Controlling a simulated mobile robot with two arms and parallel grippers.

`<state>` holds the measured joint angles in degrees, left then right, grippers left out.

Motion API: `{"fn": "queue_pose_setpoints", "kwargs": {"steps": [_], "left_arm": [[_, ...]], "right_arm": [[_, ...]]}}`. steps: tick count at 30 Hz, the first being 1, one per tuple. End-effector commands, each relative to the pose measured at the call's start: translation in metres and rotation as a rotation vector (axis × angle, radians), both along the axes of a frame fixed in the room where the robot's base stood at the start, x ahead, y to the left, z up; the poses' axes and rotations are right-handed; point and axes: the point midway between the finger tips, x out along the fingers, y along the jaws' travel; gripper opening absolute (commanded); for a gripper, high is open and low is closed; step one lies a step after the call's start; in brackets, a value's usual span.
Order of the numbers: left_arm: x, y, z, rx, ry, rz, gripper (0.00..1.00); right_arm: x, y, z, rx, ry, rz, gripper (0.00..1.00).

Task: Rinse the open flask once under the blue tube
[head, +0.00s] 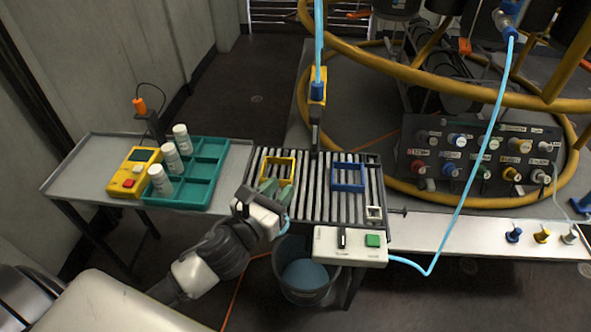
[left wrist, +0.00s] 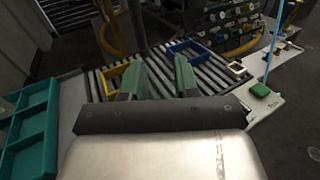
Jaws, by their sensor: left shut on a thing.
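A light blue tube (head: 319,45) hangs into a yellow-and-blue head with a dark stem (head: 316,105) at the back of the roller rack. Three white capped bottles (head: 171,155) stand in the teal tray; I cannot tell an open flask among the things shown. My left gripper (head: 275,188), with green fingers, is over the front left of the rollers, close to the yellow frame (head: 291,172). In the left wrist view its fingertips (left wrist: 158,75) stand apart, and what they hold cannot be made out. My right gripper is out of view.
The roller rack (head: 318,205) carries a blue frame (head: 349,187). A white box (head: 330,250) with a green button (head: 372,240) fronts it, above a dark bucket (head: 285,268). The teal tray (head: 210,145) and yellow device (head: 127,182) are left. Another blue tube (head: 470,165) crosses the right.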

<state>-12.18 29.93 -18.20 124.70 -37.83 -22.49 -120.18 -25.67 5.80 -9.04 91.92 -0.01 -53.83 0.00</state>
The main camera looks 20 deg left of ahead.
Motion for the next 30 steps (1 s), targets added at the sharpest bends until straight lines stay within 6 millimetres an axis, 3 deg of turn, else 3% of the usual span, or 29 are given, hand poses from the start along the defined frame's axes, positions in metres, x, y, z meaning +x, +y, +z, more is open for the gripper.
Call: {"fn": "queue_pose_setpoints", "kwargs": {"steps": [8, 30], "left_arm": [[-0.022, 0.005, 0.001, 0.000, 0.000, 0.001, 0.00], [-0.022, 0.005, 0.009, 0.001, -0.001, 0.000, 0.00]], "right_arm": [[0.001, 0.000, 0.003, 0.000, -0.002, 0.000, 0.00], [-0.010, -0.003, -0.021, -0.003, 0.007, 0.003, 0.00]]}}
